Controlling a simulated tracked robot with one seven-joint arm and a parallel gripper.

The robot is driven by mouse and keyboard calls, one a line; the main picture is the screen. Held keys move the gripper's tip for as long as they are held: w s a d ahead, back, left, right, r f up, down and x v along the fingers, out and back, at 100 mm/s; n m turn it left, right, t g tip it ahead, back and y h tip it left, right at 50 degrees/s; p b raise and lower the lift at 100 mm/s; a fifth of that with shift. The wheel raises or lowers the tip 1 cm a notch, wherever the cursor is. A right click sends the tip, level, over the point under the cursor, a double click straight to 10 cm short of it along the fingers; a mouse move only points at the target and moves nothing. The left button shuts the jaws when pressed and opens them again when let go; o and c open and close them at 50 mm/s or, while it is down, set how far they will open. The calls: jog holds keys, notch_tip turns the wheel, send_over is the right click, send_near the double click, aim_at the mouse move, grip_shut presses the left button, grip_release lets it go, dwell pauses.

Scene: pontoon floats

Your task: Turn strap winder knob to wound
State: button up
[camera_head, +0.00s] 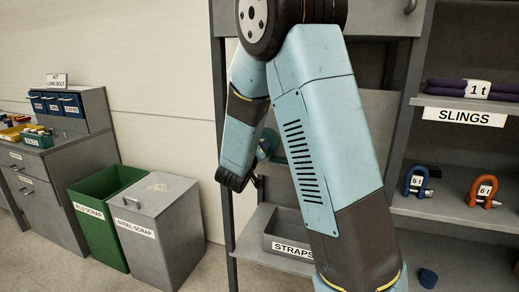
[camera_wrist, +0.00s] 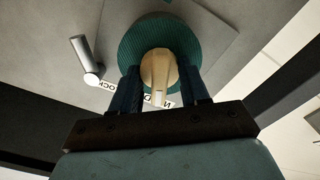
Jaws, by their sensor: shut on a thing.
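The strap winder knob is a round teal disc (camera_wrist: 135,38) with a raised cream grip bar (camera_wrist: 160,66), seen in the wrist view on a grey panel. My gripper (camera_wrist: 160,84) is shut on the cream bar, one dark finger on each side. A white label (camera_wrist: 150,101) lies under the knob, mostly hidden by the bar and fingers; only a letter or two shows. In the head view the teal knob (camera_head: 268,142) peeks out between my arm links, largely covered, and my gripper is mostly hidden there. I cannot tell the knob's setting.
A metal lever (camera_wrist: 85,60) sticks out of the panel left of the knob, near a partly hidden label (camera_wrist: 107,84). A straps bin (camera_head: 285,236) stands on the lower shelf. Scrap bins (camera_head: 160,220) stand left. Shackles (camera_head: 482,192) sit on the right shelf.

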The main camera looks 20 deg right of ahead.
jog(key=m, duration=0.4)
jog(key=shift+s+f+m, duration=0.1)
jog(key=shift+f+m, duration=0.05)
jog(key=shift+m, duration=0.15)
jog(key=m, duration=0.5)
jog(key=shift+d+m, duration=0.1)
jog(key=shift+m, duration=0.2)
jog(key=m, duration=0.4)
jog(key=shift+d+m, duration=0.1)
jog(key=shift+m, duration=0.2)
jog(key=m, duration=0.9)
jog(key=shift+d, duration=0.1)
jog(key=m, duration=0.5)
jog(key=shift+s+f, duration=0.1)
jog(key=shift+f, duration=0.1)
jog(key=m, duration=0.5)
jog(key=shift+m, duration=2.2)
